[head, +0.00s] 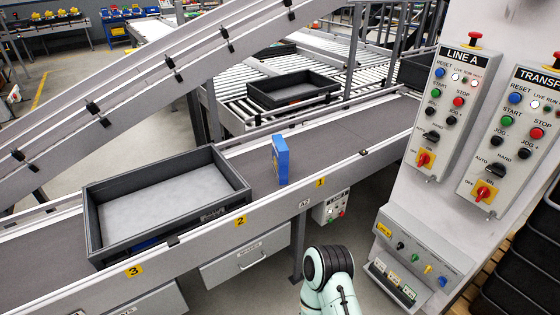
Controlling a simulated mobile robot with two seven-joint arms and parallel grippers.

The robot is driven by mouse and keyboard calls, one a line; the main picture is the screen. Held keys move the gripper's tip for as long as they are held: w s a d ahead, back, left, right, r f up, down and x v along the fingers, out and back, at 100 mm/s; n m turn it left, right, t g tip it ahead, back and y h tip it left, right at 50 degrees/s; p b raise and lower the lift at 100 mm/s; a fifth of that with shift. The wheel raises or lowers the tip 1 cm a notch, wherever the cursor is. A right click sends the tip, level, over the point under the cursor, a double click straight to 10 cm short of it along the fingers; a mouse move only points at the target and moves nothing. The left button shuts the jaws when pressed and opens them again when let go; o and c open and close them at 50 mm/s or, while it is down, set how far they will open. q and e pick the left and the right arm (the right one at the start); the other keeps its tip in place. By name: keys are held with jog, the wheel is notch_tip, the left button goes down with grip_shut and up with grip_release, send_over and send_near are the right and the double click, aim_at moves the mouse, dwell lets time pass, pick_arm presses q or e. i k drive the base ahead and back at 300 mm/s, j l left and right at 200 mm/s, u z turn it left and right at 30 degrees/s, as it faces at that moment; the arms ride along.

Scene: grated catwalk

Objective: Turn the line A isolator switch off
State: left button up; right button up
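The LINE A panel (450,100) is a light grey box at the upper right on a pale column. Its isolator switch (425,159) is a red rotary handle on a yellow plate at the panel's bottom end, with small ON and OFF labels beside it. The handle's exact angle is too small to tell. A similar red-on-yellow isolator (484,192) sits on the TRANSFER panel (520,125) to its right. A pale green and black part of one of my arms shows at the bottom centre, below and left of the panels. Neither of my grippers is in view.
A lower box with coloured switches (425,257) juts from the column below LINE A. A conveyor (330,150) carries a dark tray (100,225) and a blue box (281,160). Black crates (520,255) stand at the lower right. The space before the isolator looks clear.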

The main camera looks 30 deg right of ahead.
aim_at(425, 159)
jog(key=z, duration=2.35)
jog(key=i+j+z, duration=0.15)
jog(key=z, duration=0.3)
jog(key=i+j+z, duration=0.3)
jog(key=z, duration=0.15)
jog(key=i+j+z, duration=0.1)
jog(key=j, duration=0.25)
jog(key=i+j+z, duration=0.1)
jog(key=i+j, duration=0.35)
jog(key=j, duration=0.25)
jog(key=z, duration=0.05)
